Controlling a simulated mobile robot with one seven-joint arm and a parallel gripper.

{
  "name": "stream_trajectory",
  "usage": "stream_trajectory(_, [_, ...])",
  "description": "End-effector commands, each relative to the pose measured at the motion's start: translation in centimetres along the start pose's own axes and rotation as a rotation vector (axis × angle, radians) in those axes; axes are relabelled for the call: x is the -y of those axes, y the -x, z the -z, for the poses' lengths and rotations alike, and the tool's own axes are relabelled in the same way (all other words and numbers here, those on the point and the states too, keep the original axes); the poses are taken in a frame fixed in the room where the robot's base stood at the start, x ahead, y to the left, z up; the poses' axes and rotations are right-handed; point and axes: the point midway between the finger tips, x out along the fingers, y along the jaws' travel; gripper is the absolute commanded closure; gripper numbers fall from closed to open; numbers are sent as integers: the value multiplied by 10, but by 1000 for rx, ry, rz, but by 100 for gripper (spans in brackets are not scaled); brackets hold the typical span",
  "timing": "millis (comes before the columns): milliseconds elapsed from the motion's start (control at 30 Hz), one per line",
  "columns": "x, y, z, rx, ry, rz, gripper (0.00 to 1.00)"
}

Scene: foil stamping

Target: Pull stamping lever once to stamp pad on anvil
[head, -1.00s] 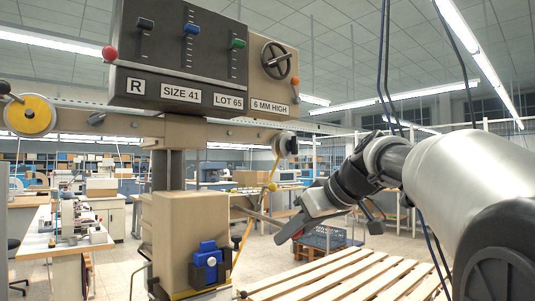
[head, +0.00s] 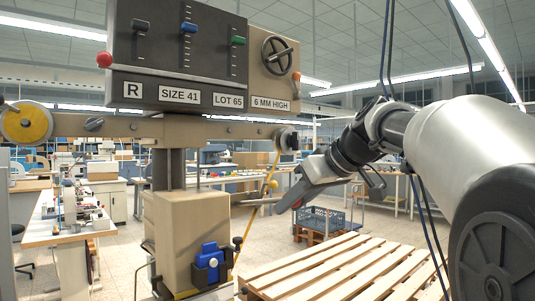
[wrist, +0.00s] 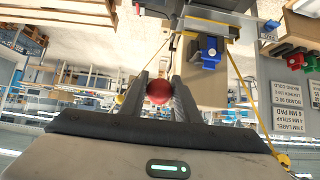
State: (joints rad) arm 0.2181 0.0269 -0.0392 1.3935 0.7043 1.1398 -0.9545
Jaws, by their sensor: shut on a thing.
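The stamping machine (head: 190,225) is a beige and black press with sliders, a dial and signs on its head. My gripper (head: 284,209) is to the right of its column. In the wrist view my gripper's fingers (wrist: 160,92) are shut on a red ball knob (wrist: 159,91), which sits between them. A thin rod runs from the machine toward my gripper in the head view. The knob there is largely hidden by the fingers. A blue part (head: 209,262) is on the machine's lower front and also shows in the wrist view (wrist: 211,52). I cannot make out the pad or anvil clearly.
A slatted wooden pallet (head: 335,268) lies below my gripper. A blue crate (head: 322,222) stands behind it. A yellow strap (head: 246,232) runs down beside the press. Another red ball (head: 104,60) is at the head's left edge. Benches fill the background.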

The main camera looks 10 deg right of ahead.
Motion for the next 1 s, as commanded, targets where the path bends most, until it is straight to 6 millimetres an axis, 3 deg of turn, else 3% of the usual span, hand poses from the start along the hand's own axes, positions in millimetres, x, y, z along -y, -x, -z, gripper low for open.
stream_trajectory(33, [-1,8,9,-1,1,-4,99])
stream_trajectory(233, [-1,12,15,-1,0,-5,99])
stream_trajectory(433, [-1,21,36,-2,1,-6,99])
stream_trajectory(1000, [-2,28,73,-5,0,-7,99])
